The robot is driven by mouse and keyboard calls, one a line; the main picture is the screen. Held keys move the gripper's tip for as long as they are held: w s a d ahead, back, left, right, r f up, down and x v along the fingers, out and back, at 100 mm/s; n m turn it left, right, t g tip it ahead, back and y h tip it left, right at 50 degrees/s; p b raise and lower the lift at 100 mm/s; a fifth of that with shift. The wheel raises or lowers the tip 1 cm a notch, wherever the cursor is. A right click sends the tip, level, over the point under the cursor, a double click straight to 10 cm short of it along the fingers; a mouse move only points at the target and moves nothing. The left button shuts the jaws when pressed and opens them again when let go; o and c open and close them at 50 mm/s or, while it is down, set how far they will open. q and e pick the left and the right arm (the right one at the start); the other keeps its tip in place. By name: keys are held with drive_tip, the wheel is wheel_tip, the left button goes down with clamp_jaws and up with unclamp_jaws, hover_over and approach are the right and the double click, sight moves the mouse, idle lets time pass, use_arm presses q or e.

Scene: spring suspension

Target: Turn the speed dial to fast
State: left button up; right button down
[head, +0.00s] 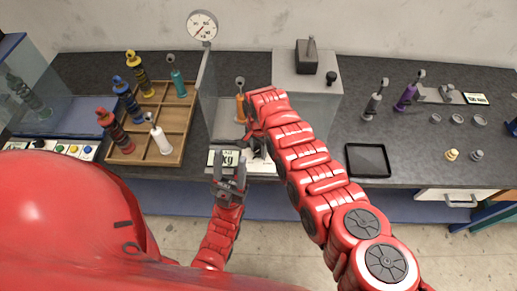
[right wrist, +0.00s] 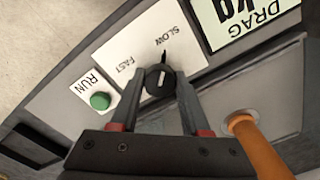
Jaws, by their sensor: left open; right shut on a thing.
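The speed dial (right wrist: 160,80) is a small black knob with a light line on a white plate (right wrist: 181,32) marked SLOW and FAST. A thin black pointer extends from it toward the SLOW side. My right gripper (right wrist: 157,88) is shut on the dial, one finger on each side. In the head view my right gripper (head: 258,147) is at the front panel of the test machine, and my arm hides the dial there. My left gripper (head: 230,181) is open and empty in front of the kg display (head: 223,158).
A green RUN button (right wrist: 100,101) is close to the right gripper's finger. An orange damper (head: 240,106) stands in the machine behind the panel. A wooden rack (head: 178,126) with dampers is left; a black tray (head: 368,160) lies right.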

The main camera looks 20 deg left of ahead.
drive_tip(key=n+b, duration=0.2)
drive_tip(key=n, duration=0.2)
drive_tip(key=shift+f, duration=0.15)
drive_tip(key=n+b, duration=0.2)
drive_tip(key=n, duration=0.2)
drive_tip(key=shift+d+n+b, duration=0.1)
drive_tip(key=shift+n+b, duration=0.2)
drive_tip(key=shift+b, duration=0.1)
drive_tip(key=n+b, duration=0.4)
drive_tip(key=n, duration=0.1)
drive_tip(key=shift+w+b, duration=0.15)
drive_tip(key=shift+b, duration=0.2)
drive_tip(key=shift+n+b, duration=0.75)
drive_tip(key=shift+n, duration=0.25)
drive_tip(key=shift+n+b, duration=1)
drive_tip(key=shift+n, duration=0.1)
drive_tip(key=shift+c, duration=1.9)
unclamp_jaws()
